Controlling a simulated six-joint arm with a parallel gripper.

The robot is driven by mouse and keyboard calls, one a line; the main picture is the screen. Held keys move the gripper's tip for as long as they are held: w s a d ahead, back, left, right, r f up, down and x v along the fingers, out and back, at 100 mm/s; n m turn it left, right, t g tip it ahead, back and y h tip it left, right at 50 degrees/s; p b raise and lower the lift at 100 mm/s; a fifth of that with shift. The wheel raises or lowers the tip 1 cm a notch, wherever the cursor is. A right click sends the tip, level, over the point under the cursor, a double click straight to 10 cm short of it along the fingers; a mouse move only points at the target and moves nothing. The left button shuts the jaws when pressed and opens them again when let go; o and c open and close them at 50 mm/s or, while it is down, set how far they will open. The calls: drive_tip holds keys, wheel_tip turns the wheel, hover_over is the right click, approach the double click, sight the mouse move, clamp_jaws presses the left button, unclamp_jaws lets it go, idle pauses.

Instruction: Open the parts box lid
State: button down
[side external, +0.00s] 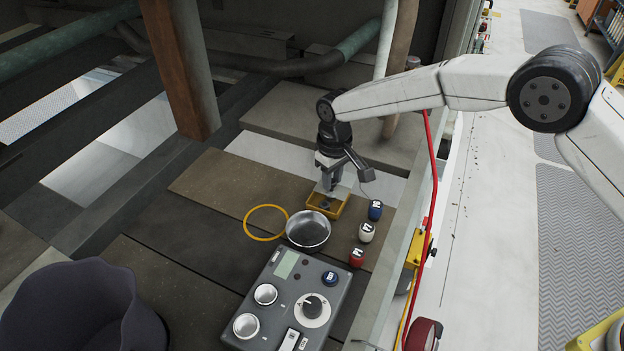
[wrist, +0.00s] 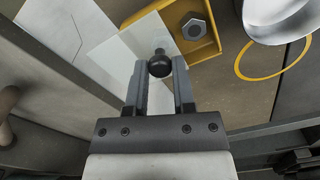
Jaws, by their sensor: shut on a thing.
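The parts box is a small yellow tray (side external: 313,203), below my gripper in the side view. In the wrist view its yellow wall (wrist: 208,50) shows, with a grey hex nut (wrist: 194,29) uncovered inside. A pale, see-through lid (wrist: 125,50) lies to the left of the nut in the wrist view, its edge overlapping the box's side. My gripper (wrist: 160,77) is shut on the lid's dark round knob (wrist: 159,64). In the side view my gripper (side external: 330,188) points down just above the box. The exact gap between lid and box is unclear.
A steel bowl (side external: 308,230) and a yellow ring (side external: 265,223) lie close to the box. Blue (side external: 375,210), white (side external: 366,232) and red (side external: 357,257) small containers stand at its right. A grey control box (side external: 288,300) is in front. Brown board at the left is clear.

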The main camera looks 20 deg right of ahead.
drive_tip(key=shift+c, duration=2.3)
unclamp_jaws()
drive_tip(key=shift+r, duration=0.15)
drive_tip(key=shift+r, duration=3.8)
